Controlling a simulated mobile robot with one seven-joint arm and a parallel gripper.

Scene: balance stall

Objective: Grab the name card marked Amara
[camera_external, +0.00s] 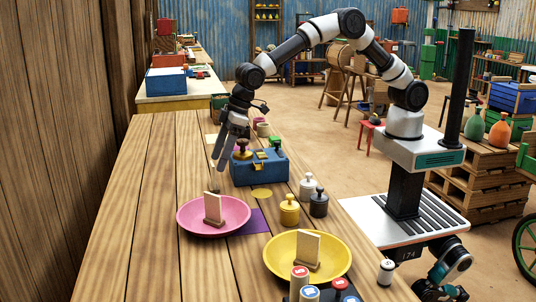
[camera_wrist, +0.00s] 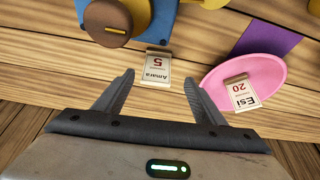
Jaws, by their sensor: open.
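No contact shows. In the external view my gripper (camera_external: 218,158) points down above the table, behind the pink plate. The Amara card cannot be clearly made out there.
A card marked Esi (camera_wrist: 240,92) stands on the pink plate (camera_wrist: 270,70), close right of my fingers. The blue box (camera_external: 240,172) with knobbed weights is right of my gripper. A yellow plate (camera_external: 335,262) holds another card. Several weights (camera_external: 290,210) stand nearby. The table's left side is clear.

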